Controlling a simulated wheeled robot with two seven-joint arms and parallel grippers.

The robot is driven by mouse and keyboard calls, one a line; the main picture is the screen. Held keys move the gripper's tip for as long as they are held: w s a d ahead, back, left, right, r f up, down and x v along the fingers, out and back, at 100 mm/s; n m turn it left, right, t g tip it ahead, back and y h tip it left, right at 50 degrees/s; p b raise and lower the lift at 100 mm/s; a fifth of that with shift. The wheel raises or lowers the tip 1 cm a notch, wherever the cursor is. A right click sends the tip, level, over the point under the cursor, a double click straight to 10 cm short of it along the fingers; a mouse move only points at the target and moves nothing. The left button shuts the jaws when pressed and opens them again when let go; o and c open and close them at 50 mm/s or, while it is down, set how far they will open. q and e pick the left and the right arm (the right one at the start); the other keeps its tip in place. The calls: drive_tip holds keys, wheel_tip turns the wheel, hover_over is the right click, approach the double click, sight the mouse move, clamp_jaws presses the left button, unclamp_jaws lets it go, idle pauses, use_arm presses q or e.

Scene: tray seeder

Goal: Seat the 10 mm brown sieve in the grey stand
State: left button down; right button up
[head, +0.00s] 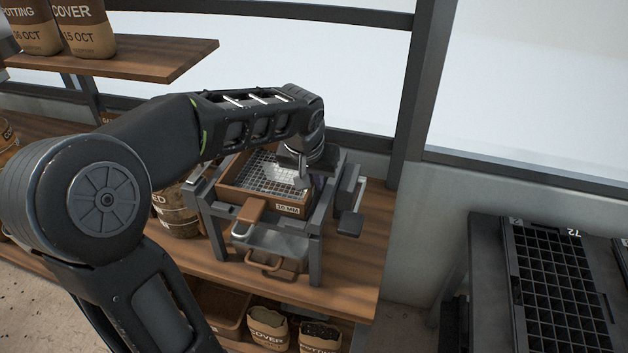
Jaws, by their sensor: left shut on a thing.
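The brown sieve (264,204), with a wire mesh and a "10 MM" label on its front, is at the top of the grey stand (315,234). It lies roughly level between the stand's side rails; I cannot tell whether it rests fully on them. A brown handle sticks out of its front. My left gripper (304,180) is at the sieve's right side and shut on it; the arm hides part of the sieve's back and the fingertips are small in view. My right gripper is not in view.
The stand is on a wooden bench (350,277). A grey tray with a brown handle (270,242) sits below the sieve. A sack (178,212) stands close left of the stand. A shelf with sacks (140,57) is at upper left. A black cell tray (560,285) lies at right.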

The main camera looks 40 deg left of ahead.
use_arm(q)
drive_tip(key=shift+s+d+f, duration=0.15)
drive_tip(key=shift+f, duration=0.15)
